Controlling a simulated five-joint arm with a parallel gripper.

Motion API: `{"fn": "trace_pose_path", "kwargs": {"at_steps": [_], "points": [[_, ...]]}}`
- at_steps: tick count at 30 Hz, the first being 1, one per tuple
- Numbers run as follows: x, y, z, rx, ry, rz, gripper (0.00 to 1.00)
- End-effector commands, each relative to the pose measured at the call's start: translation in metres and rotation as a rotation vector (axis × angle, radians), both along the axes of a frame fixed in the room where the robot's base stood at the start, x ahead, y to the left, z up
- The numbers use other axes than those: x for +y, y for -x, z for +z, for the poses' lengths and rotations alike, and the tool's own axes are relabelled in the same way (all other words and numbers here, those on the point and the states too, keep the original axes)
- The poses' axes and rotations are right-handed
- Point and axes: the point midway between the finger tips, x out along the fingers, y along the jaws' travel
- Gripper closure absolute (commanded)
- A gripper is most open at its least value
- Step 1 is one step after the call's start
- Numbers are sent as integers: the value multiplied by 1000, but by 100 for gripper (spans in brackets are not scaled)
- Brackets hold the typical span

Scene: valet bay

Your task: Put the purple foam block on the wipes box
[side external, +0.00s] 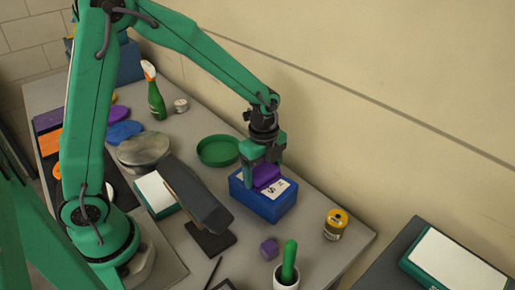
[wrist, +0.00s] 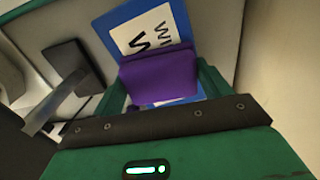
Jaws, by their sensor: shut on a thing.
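The purple foam block (side external: 266,176) is between the fingers of my gripper (side external: 264,170), which is shut on it. The block also shows in the wrist view (wrist: 160,76), between the green fingertips of my gripper (wrist: 158,88). The wipes box (side external: 262,205) is blue with a white lettered label on top. It also shows in the wrist view (wrist: 113,22), behind the block. The block is over the top of the box in both views. I cannot tell whether its underside touches the box.
A small purple block (side external: 269,249) and a white pot with a green thing (side external: 288,270) stand in front of the box. A yellow jar (side external: 335,224) is to its right. A dark tilted panel on a stand (side external: 198,195) and a green round tray (side external: 218,151) are to its left.

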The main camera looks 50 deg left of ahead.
Motion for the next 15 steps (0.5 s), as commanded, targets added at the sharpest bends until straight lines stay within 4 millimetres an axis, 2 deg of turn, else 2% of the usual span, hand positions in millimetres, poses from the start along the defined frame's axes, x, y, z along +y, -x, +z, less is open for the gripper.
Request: {"fn": "trace_pose_path", "kwargs": {"at_steps": [7, 8, 10, 11, 15], "points": [[0, 0, -3, -1, 0, 0, 46], [0, 0, -3, -1, 0, 0, 20], [0, 0, -3, -1, 0, 0, 6], [0, 0, -3, -1, 0, 0, 2], [0, 0, -3, -1, 0, 0, 2]]}}
